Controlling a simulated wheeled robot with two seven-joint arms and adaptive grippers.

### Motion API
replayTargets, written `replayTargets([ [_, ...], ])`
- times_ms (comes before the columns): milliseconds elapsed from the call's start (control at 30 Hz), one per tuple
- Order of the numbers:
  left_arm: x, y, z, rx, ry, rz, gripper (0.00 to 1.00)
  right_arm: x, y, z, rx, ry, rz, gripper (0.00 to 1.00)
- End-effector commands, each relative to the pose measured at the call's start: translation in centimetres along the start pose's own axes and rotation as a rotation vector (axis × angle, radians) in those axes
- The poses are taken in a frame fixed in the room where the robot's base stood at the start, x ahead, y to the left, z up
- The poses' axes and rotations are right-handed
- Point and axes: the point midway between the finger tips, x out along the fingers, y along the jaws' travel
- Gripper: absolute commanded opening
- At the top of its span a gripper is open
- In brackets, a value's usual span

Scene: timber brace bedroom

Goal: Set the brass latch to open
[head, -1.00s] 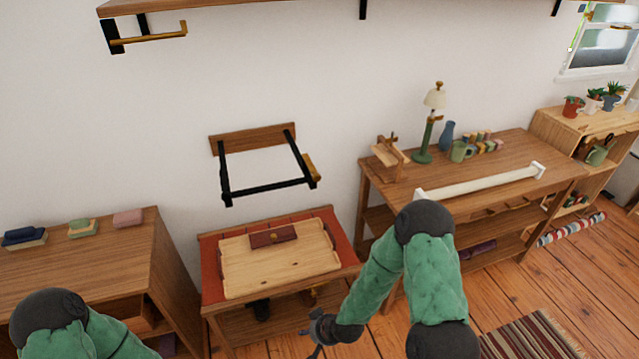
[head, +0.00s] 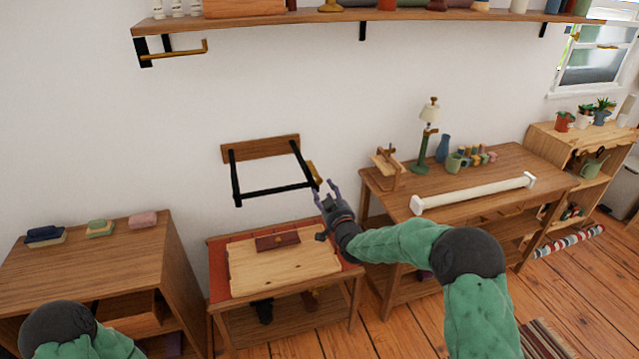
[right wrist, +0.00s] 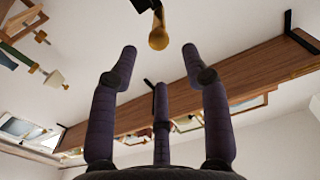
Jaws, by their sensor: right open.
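The brass latch (head: 313,173) is at the right front end of a black metal brace (head: 275,191) that stands out from a wooden wall board (head: 260,149). My right gripper (head: 325,188) is open, its fingers pointing up just below and to the right of the latch. In the right wrist view, a brass piece on a black bar, apparently the latch (right wrist: 158,36), shows beyond the spread, empty fingers (right wrist: 160,65). It looks apart from them. The latch's exact setting is too small to tell. My left gripper is out of view.
Below the brace stands a small table (head: 217,270) with a wooden board (head: 285,265) and a dark red block (head: 277,241) on it. A long shelf (head: 360,20) runs above. A desk (head: 470,175) with a lamp (head: 425,135) stands to the right.

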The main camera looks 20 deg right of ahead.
Motion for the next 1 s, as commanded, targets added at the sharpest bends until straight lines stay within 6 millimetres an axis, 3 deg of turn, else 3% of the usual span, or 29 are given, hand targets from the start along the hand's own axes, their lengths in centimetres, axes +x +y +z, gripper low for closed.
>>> replayTargets([
  [200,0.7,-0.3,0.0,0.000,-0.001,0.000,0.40,3.8,0.0,0.2,0.001,-0.001,0.000,0.48],
  [400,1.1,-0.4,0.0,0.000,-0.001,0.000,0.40,6.1,0.0,0.2,0.002,-0.002,0.000,0.48],
  [867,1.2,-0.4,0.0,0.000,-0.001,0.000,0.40,7.1,0.0,0.1,0.002,-0.003,0.000,0.48],
  [1000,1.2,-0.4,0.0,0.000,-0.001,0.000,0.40,7.1,0.0,0.1,0.002,-0.003,0.000,0.14],
])
